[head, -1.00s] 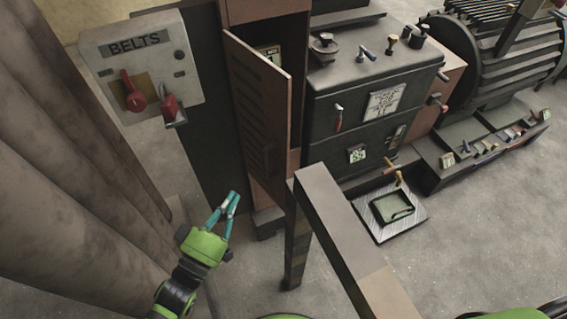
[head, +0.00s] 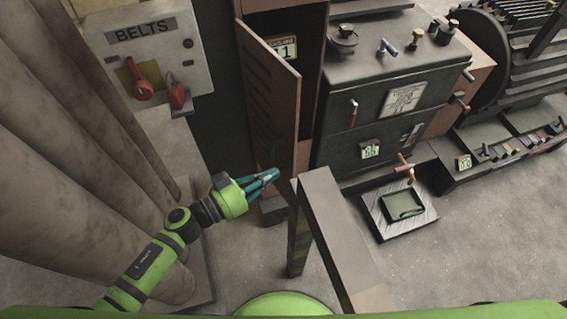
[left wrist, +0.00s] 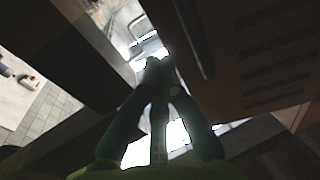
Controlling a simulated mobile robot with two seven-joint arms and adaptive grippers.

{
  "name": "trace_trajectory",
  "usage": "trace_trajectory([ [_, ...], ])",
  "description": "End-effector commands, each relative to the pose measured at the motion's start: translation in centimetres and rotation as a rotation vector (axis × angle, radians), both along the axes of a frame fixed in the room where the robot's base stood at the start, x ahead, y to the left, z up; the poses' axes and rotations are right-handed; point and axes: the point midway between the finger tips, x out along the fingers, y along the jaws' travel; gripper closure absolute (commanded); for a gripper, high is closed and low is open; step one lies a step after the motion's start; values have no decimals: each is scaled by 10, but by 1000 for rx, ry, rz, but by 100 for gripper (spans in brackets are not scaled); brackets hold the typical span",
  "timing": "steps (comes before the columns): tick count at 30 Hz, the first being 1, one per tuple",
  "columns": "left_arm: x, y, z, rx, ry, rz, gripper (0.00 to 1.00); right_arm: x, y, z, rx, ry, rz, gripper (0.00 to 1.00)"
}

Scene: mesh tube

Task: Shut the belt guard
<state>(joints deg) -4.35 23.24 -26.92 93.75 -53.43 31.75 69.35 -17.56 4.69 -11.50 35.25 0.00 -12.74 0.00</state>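The belt guard (head: 268,95) is a reddish-brown slotted door on a tall cabinet, standing open towards me. Inside, a label with a "1" (head: 284,47) shows. My left gripper (head: 276,174) is at the lower part of the door, close to its free edge; I cannot tell whether it touches. Its teal fingers come together at the tips, and nothing shows held in them. In the left wrist view the slotted panel of the guard (left wrist: 265,60) fills the right side, beside the fingertips (left wrist: 163,68). My right gripper is not in view.
A grey rail on a post (head: 330,225) stands just right of my left gripper. A "BELTS" switch box (head: 150,60) with red handles hangs at upper left. Large brown pipes (head: 85,150) are at left. A dark machine (head: 385,85) and a floor tray (head: 375,222) are at right.

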Motion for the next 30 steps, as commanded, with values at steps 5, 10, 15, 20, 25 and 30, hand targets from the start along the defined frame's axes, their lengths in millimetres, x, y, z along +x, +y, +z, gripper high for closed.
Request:
trace_trajectory([
  [5,16,-23,1,-2,0,1,100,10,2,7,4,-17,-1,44],
  [10,21,-33,0,-1,1,1,100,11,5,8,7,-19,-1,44],
  [15,22,-34,-1,1,1,0,100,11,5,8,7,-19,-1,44],
  [20,22,-34,-1,1,1,1,100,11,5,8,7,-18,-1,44],
  [25,23,-35,0,0,0,0,100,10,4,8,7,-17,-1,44],
  [30,25,-39,1,1,-1,0,100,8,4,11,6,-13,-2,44],
])
